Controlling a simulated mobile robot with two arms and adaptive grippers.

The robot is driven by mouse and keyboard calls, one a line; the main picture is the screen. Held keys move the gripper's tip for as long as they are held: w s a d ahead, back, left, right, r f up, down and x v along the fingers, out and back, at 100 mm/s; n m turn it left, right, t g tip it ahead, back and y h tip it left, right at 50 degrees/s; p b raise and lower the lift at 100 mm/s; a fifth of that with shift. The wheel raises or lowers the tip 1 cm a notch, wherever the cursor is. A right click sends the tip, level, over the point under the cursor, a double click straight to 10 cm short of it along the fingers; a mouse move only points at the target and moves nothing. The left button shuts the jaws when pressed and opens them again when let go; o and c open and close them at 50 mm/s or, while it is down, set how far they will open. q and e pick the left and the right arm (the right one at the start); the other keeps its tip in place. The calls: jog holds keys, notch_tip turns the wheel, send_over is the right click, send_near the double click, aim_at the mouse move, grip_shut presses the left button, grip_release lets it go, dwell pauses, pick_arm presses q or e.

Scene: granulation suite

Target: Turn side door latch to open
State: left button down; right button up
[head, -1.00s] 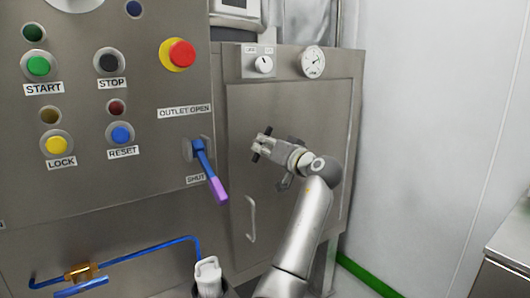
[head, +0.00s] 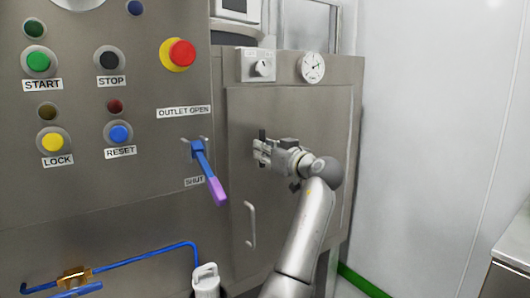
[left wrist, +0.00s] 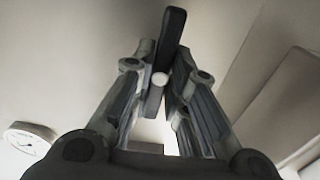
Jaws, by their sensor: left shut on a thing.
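The grey side door (head: 305,110) appears shut, set in the steel cabinet right of the control panel. The side door latch, a small black bar (head: 262,134), stands about upright near the door's left edge. My left gripper (head: 263,151) is shut on this latch, its fingers partly covering it in the head view. In the left wrist view, the black latch bar (left wrist: 169,40) sticks up between the fingertips of the left gripper (left wrist: 160,78), with a pale round spot at its lower part. My right gripper is not in view.
A pale pull handle (head: 251,223) is low on the door. A blue lever with a purple grip (head: 217,190) sticks out left of it. A gauge (head: 312,67) and a knob (head: 263,68) sit above. A white wall (head: 430,130) stands to the right.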

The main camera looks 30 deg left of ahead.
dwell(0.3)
pick_arm(q)
jog(key=c, duration=1.4)
grip_release()
jog(key=shift+o, duration=0.2)
jog(key=shift+d, duration=0.15)
jog(key=v, duration=1.1)
jog(key=shift+s+d, duration=0.2)
jog(key=shift+d, duration=0.15)
jog(key=shift+f, duration=0.1)
